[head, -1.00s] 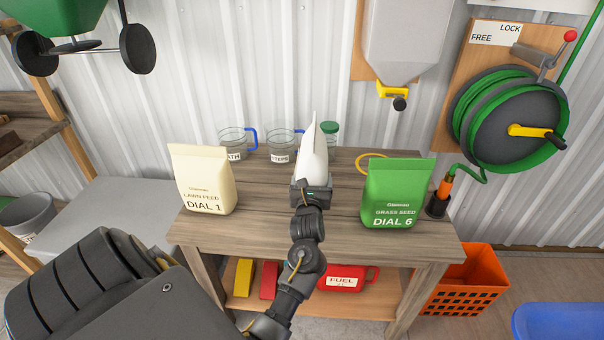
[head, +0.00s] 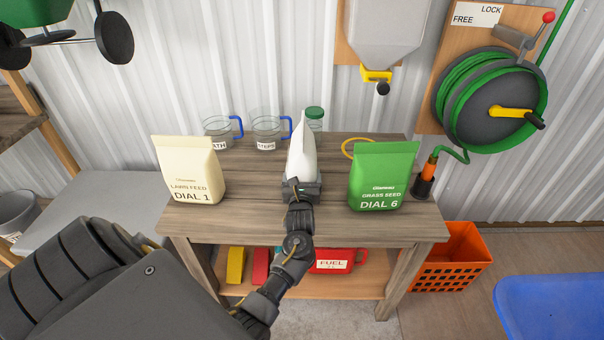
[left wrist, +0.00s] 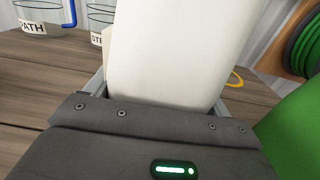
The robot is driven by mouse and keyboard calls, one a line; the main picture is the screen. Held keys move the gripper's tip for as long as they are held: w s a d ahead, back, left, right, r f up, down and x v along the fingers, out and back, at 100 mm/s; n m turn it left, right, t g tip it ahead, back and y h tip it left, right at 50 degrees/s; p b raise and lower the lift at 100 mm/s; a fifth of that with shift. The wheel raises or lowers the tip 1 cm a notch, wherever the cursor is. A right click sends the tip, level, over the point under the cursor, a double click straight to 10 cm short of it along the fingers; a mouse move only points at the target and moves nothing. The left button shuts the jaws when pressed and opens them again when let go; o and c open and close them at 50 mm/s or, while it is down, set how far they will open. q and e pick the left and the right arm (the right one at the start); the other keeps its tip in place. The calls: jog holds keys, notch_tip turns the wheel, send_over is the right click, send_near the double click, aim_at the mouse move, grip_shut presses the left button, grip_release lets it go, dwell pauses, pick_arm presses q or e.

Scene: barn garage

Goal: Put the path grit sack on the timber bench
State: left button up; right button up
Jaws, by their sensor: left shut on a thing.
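A white sack (head: 302,150) stands upright, edge-on, over the middle of the timber bench (head: 250,221). Its label is not visible. My left gripper (head: 301,182) is shut on the white sack. In the left wrist view the sack (left wrist: 165,55) fills the space between the fingers (left wrist: 160,100). Whether its base touches the bench top is hidden by the gripper. A cream lawn feed sack (head: 188,172) stands to its left and a green grass seed sack (head: 383,176) to its right. My right gripper is not in view.
Two measuring jugs, marked PATH (left wrist: 42,12) and STEPS (head: 266,131), and a green-lidded jar (head: 315,117) stand at the back. A yellow ring (head: 358,148) lies behind the green sack. A hopper (head: 385,30) and hose reel (head: 491,101) hang on the wall. An orange crate (head: 450,258) stands right.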

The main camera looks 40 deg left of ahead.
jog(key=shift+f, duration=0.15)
pick_arm(q)
jog(key=o, duration=1.8)
jog(key=shift+o, duration=0.7)
jog(key=shift+r, duration=0.1)
jog(key=b+v, duration=0.1)
jog(key=v, duration=0.5)
jog(key=shift+s+d, duration=0.2)
jog(key=shift+s+d+b, duration=0.25)
jog(key=shift+s+b, duration=0.05)
jog(key=shift+s, duration=0.1)
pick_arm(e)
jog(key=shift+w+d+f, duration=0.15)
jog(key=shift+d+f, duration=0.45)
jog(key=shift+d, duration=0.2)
pick_arm(q)
jog(key=shift+s, duration=0.1)
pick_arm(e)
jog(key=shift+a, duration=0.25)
